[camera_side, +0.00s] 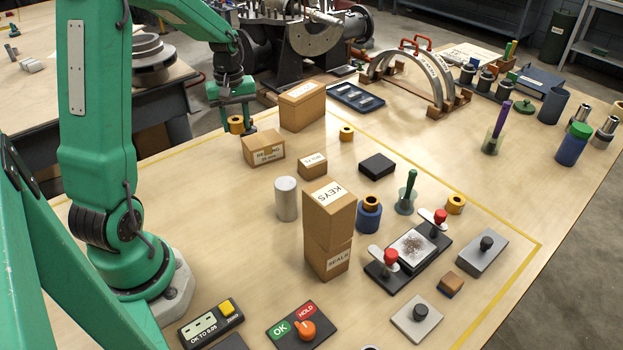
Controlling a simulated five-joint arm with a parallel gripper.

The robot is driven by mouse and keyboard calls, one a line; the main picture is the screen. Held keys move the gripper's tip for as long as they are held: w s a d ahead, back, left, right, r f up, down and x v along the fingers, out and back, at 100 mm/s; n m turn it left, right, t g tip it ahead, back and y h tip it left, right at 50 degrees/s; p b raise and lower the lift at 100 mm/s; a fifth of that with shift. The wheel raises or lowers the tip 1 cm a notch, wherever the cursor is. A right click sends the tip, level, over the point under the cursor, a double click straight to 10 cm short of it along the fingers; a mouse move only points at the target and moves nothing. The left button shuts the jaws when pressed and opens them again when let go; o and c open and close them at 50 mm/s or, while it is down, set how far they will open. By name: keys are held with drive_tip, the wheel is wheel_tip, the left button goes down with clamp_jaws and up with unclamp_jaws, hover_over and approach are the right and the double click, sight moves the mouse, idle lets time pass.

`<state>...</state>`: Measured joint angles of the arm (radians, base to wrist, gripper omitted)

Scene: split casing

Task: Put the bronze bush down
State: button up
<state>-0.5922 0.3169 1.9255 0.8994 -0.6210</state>
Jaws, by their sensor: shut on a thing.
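My gripper (238,127) is at the upper left, by the far left edge of the table (215,215). It is shut on a bronze bush (236,125), which shows between the fingers. I cannot tell whether the bush touches the table or hangs above it. Other bronze bushes are in view: one (346,134) lies on the table right of my gripper, one (371,202) sits on a blue holder (368,217), and one (456,204) lies farther right.
A labelled carton (263,150) stands just in front of my gripper, and a taller carton (302,106) stands to its right. Stacked cartons (329,230) and a grey cylinder (287,198) stand mid-table. A clamp fixture (410,247) is to the right. The table left of the cylinder is clear.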

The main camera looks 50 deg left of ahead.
drive_tip(key=w+d+r, duration=0.3)
drive_tip(key=w+r, duration=0.2)
drive_tip(key=w, duration=0.5)
drive_tip(key=w+d+r, duration=0.4)
drive_tip(key=w+r, duration=0.2)
drive_tip(key=w, duration=0.3)
drive_tip(key=shift+w+d+r, duration=0.2)
drive_tip(key=shift+w, duration=0.15)
drive_tip(key=shift+a, duration=0.1)
hover_over(293, 100)
drive_tip(key=f, duration=0.7)
drive_tip(key=shift+a, duration=0.2)
drive_tip(key=shift+f, duration=2)
drive_tip(key=shift+f, duration=0.1)
